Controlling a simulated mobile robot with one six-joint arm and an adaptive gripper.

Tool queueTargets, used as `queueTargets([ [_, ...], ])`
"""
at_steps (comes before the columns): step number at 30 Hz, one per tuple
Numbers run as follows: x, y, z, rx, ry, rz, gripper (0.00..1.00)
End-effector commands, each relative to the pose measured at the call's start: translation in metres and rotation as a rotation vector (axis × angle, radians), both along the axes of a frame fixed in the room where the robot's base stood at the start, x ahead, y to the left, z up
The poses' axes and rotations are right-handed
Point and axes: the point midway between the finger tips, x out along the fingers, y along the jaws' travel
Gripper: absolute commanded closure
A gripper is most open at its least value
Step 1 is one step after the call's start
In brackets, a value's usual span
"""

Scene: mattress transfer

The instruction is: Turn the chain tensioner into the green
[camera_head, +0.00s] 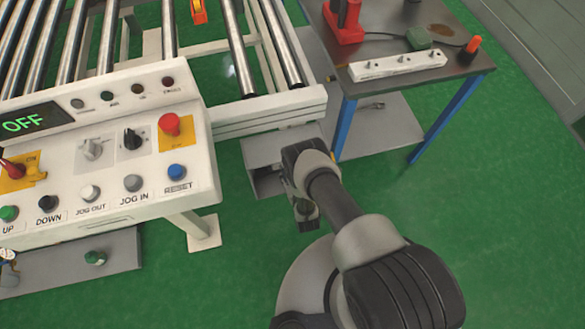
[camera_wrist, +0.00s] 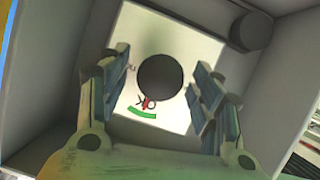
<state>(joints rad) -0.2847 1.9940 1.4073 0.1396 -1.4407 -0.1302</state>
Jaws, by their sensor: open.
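The chain tensioner appears in the wrist view as a round dark knob (camera_wrist: 160,77) in front of a white plate (camera_wrist: 190,45). Below the knob the plate has a green arc (camera_wrist: 143,113), dark lettering that seems to read OK, and a small red mark (camera_wrist: 147,103). My gripper (camera_wrist: 157,88) is open, one finger to the left of the knob and one to the right, with gaps on both sides. I cannot tell how far the fingertips are from the plate. In the head view my wrist is at the grey box (camera_head: 262,155) and hides the tensioner; the fingers are not clear there.
Grey box walls (camera_wrist: 278,75) surround the plate, with a dark cylinder (camera_wrist: 251,31) at upper right. In the head view a control panel (camera_head: 110,150) reading OFF stands left, a roller conveyor (camera_head: 235,45) behind, and a workbench (camera_head: 400,85) right. Green floor is clear at right.

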Motion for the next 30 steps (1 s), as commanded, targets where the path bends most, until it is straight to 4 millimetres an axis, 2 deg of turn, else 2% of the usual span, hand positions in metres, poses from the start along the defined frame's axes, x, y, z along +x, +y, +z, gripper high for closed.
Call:
queueTargets([
  [6, -0.035, -0.004, 0.013, -0.002, 0.004, 0.002, 0.41],
  [12, -0.056, -0.007, 0.023, -0.001, 0.002, 0.001, 0.41],
  [30, -0.060, -0.008, 0.025, 0.000, 0.000, 0.000, 0.41],
])
